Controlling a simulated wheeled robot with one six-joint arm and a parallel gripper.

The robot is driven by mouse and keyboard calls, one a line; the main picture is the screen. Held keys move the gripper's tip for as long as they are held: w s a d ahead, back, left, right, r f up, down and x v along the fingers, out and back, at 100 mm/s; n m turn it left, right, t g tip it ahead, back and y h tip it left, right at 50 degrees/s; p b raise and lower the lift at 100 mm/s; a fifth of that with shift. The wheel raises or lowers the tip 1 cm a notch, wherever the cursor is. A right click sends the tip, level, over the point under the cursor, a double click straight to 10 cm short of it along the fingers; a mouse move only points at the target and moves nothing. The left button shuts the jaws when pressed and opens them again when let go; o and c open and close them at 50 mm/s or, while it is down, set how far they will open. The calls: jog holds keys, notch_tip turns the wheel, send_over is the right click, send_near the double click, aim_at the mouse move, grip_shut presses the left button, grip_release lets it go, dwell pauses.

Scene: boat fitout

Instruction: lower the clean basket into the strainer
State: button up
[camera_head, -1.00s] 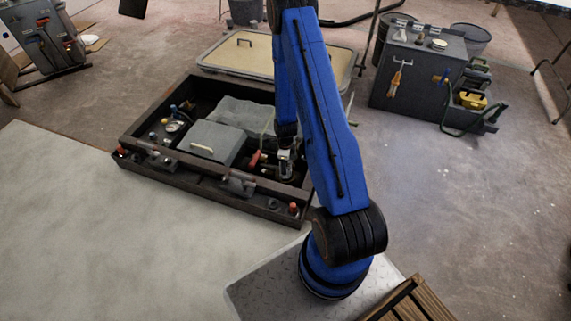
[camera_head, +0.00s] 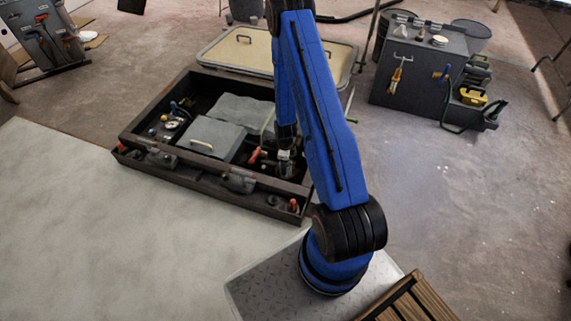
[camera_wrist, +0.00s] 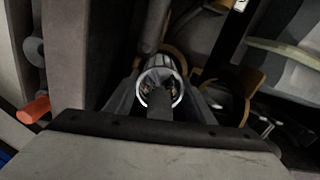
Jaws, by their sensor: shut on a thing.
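My gripper (camera_head: 285,147) reaches down into the right part of the open dark box. In the wrist view my gripper (camera_wrist: 160,103) is shut on the basket (camera_wrist: 161,77), a small pale metal cylinder with a bright round rim. In the head view the basket (camera_head: 284,155) is a small light patch below the gripper. A dark round fitting (camera_head: 287,170), which looks like the strainer, is just below and partly hidden. Brass-coloured curved parts lie close around the basket in the wrist view. I cannot tell whether the basket is inside the strainer or above it.
The dark box (camera_head: 190,176) has raised walls close around the gripper. A grey lidded case (camera_head: 210,138), a red-handled part (camera_head: 255,155) and small fittings sit left of it. A beige-topped tray (camera_head: 330,60) lies behind; a tool cabinet (camera_head: 415,75) stands at right.

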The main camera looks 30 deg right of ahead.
jog(key=shift+f, duration=0.6)
jog(key=shift+f, duration=0.7)
jog(key=o, duration=1.2)
jog(key=shift+c, duration=0.2)
jog(key=shift+r, duration=0.1)
notch_tip(320, 180, up, 17)
jog(key=shift+r, duration=0.1)
